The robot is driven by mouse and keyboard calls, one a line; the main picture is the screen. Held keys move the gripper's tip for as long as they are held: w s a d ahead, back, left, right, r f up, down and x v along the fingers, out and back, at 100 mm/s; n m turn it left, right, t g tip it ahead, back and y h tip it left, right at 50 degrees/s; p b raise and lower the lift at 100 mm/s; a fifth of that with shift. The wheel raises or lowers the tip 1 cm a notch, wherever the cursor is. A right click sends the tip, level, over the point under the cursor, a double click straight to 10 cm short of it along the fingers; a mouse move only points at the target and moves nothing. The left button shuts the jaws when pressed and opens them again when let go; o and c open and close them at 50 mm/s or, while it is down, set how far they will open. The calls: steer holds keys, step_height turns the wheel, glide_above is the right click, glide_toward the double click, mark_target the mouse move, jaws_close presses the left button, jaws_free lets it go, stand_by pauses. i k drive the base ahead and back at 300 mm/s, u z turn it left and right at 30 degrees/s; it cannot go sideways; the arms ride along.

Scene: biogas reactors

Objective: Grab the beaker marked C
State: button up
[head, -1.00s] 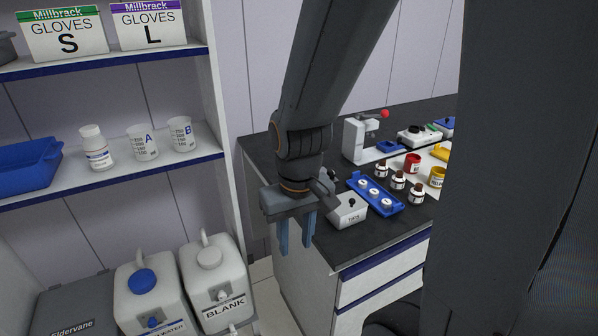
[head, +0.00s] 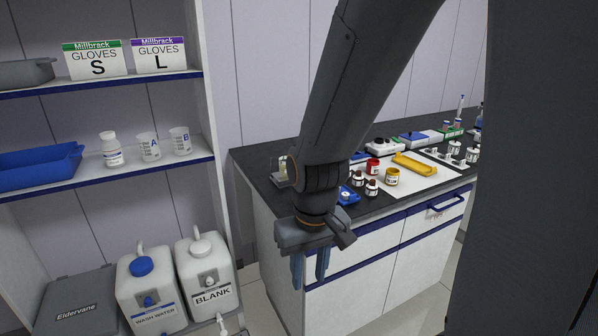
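Two clear beakers stand on the middle shelf at the left in the head view: beaker A (head: 149,147) and beaker B (head: 181,141), each with a blue letter. I see no beaker marked C in this view; my arm and a dark column hide parts of the bench. My gripper (head: 310,270) points down in front of the bench's drawers, to the right of the shelf and below its beakers. Its two blue fingers are apart with nothing between them.
Jerrycans marked WASH WATER (head: 151,290) and BLANK (head: 207,272) stand below. The dark bench (head: 262,165) carries small bottles, jars and a yellow tray (head: 415,164).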

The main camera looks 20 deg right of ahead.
mark_target(282, 159)
steer(key=z, duration=0.55)
steer(key=i, duration=1)
